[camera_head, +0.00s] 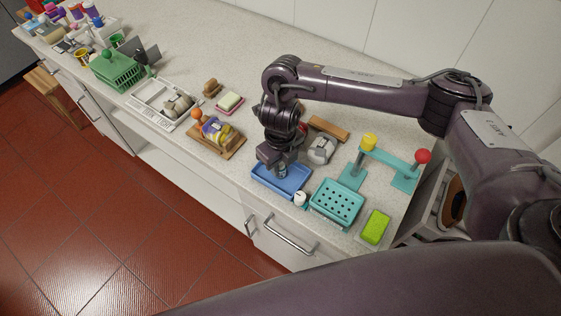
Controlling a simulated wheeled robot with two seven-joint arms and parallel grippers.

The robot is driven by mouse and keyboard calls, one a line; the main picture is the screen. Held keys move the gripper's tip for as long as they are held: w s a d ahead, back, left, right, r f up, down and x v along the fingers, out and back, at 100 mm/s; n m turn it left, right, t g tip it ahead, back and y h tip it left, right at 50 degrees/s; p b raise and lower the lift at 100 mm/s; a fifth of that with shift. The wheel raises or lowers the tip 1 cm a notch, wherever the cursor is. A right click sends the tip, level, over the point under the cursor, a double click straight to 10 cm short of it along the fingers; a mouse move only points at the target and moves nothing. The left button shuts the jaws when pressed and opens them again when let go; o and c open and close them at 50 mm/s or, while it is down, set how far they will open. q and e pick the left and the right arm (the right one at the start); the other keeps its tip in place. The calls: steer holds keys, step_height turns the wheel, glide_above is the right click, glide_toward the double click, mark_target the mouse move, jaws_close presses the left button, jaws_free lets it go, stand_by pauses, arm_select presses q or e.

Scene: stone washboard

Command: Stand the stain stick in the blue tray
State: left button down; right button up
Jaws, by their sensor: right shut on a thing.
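The blue tray (296,207) lies on the counter near its front edge. My right gripper (281,172) points down over the back part of the tray. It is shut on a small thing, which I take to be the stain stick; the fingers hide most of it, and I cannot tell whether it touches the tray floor. My left gripper is not in view.
A small white cylinder (300,198) stands at the tray's right end. A teal perforated basket (336,203), a green sponge (375,227) and a teal stand with yellow and red knobs (390,162) are to the right. A wooden board (229,153) lies left.

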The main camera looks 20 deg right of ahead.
steer(key=o, duration=0.9)
steer(key=shift+c, duration=0.2)
steer(key=shift+o, duration=0.9)
steer(key=shift+r, duration=0.1)
steer(key=shift+r+p, duration=0.35)
steer(key=shift+r, duration=3.5)
